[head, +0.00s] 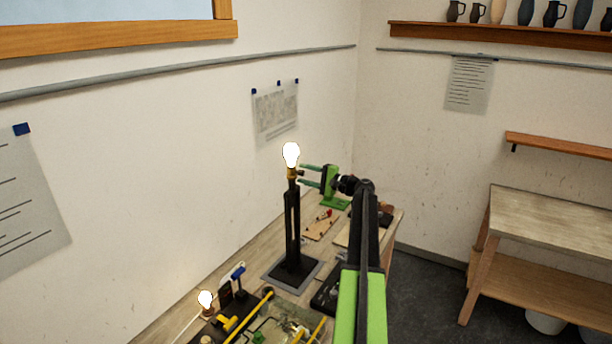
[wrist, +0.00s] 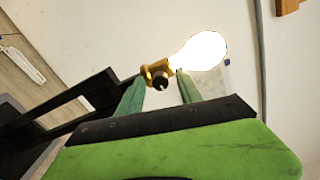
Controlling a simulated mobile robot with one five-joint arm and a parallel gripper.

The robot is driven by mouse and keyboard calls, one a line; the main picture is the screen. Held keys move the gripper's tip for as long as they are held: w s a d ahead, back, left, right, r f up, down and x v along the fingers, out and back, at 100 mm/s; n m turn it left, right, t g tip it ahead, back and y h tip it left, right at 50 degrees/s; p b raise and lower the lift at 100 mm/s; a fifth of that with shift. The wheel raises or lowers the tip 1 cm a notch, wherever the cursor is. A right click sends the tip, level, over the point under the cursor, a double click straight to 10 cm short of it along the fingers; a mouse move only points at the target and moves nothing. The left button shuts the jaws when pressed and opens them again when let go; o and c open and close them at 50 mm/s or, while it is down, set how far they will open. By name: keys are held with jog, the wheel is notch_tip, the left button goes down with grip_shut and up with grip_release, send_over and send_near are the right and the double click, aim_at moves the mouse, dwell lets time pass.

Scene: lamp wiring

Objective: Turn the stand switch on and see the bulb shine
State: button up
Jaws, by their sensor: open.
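The black lamp stand (head: 292,225) stands upright on the workbench on a dark square base. Its bulb (head: 291,154) shines bright white at the top, and it also glows in the wrist view (wrist: 199,51). Below the bulb is a brass socket (head: 292,173). The socket carries a small dark switch knob (wrist: 160,82), clear in the wrist view. My gripper (head: 303,175) is open, its green fingertips at the right of the socket. In the wrist view my fingertips (wrist: 159,84) are on either side of the knob; I cannot tell whether they touch it.
A second, smaller bulb (head: 205,299) also glows at the bench's near left, beside yellow and black parts. A wooden board (head: 321,226) lies behind the stand. A green object (head: 334,203) stands farther back. A separate wooden table (head: 550,217) is at the right, with dark floor between.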

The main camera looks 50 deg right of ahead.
jog(key=v, duration=1.7)
jog(key=shift+s, duration=0.2)
jog(key=shift+d, duration=0.1)
